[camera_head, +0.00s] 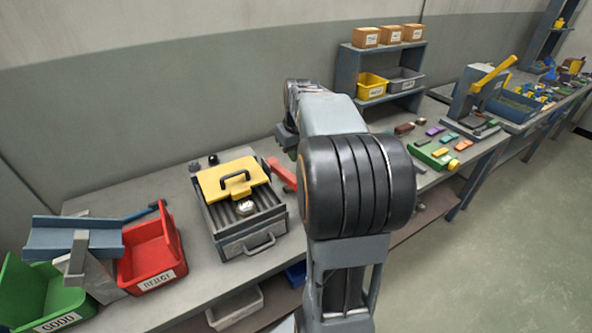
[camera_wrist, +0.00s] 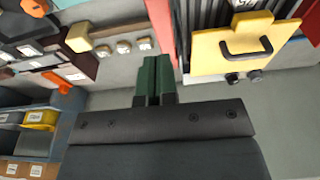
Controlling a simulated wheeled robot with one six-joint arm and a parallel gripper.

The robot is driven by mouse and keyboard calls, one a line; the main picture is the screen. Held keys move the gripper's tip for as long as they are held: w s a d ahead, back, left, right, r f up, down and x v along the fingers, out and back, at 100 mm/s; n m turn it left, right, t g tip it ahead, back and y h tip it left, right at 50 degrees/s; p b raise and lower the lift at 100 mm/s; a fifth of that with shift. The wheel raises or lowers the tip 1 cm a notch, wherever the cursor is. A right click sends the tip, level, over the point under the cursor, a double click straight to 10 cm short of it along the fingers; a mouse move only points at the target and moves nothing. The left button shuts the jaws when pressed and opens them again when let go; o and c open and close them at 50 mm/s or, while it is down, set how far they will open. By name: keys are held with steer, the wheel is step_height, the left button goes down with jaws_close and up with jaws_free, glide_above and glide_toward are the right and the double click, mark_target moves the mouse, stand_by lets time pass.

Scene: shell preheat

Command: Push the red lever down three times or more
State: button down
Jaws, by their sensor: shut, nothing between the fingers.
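The red lever (camera_head: 281,173) sticks out at the right side of a grey machine (camera_head: 254,241) with a yellow plate (camera_head: 224,179) on its top. Part of the lever is hidden behind my arm in the head view. In the wrist view the red lever (camera_wrist: 161,30) is a strip beside the yellow plate (camera_wrist: 240,48). My gripper (camera_wrist: 150,62) has its green fingers closed together and empty. The fingertips overlap the lever's edge in that view; I cannot tell whether they touch it. In the head view my arm hides the fingertips.
A red bin (camera_head: 152,255) and a green bin (camera_head: 35,295) stand on the bench to the left. A shelf (camera_head: 424,62) with boxes and bins stands at the back. A press with a yellow handle (camera_head: 494,74) and small coloured parts are at the right.

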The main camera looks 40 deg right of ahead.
mark_target(295, 178)
step_height(295, 178, down, 4)
steer(key=shift+s+f, duration=0.3)
steer(key=shift+f, duration=0.65)
